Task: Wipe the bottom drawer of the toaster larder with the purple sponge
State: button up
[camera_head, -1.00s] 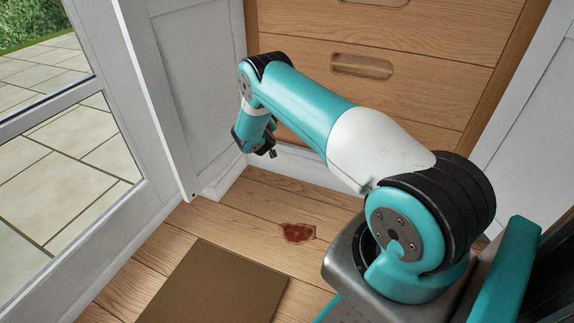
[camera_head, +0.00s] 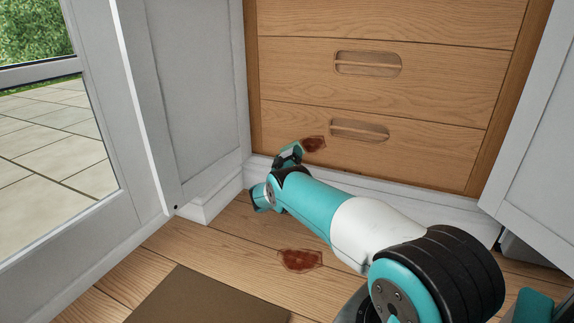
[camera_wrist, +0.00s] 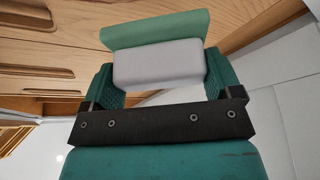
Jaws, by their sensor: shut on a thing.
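My gripper (camera_head: 288,156) is low in front of the left part of the bottom drawer (camera_head: 430,150), just left of a red-brown stain (camera_head: 314,144) on its wooden front. In the wrist view my gripper (camera_wrist: 158,70) is shut on the sponge (camera_wrist: 158,65), a pale greyish-lilac block with a green layer (camera_wrist: 155,28) on its far side. The bottom drawer appears closed, with a recessed handle (camera_head: 359,130).
Another closed drawer (camera_head: 450,75) is above. A white panel (camera_head: 190,90) stands close on the left and another (camera_head: 535,160) on the right. A second red-brown stain (camera_head: 300,260) and a brown mat (camera_head: 205,298) are on the wooden floor.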

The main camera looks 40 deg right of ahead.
jog(key=d+b, duration=0.1)
jog(key=w+d+b, duration=0.1)
jog(key=d+b, duration=0.1)
jog(key=shift+w+d+f+b, duration=0.2)
jog(key=shift+f+b, duration=0.05)
jog(key=shift+b, duration=0.15)
jog(key=shift+b+x, duration=0.65)
jog(key=shift+x, duration=0.2)
jog(key=shift+s+d, duration=0.1)
jog(key=shift+s, duration=0.1)
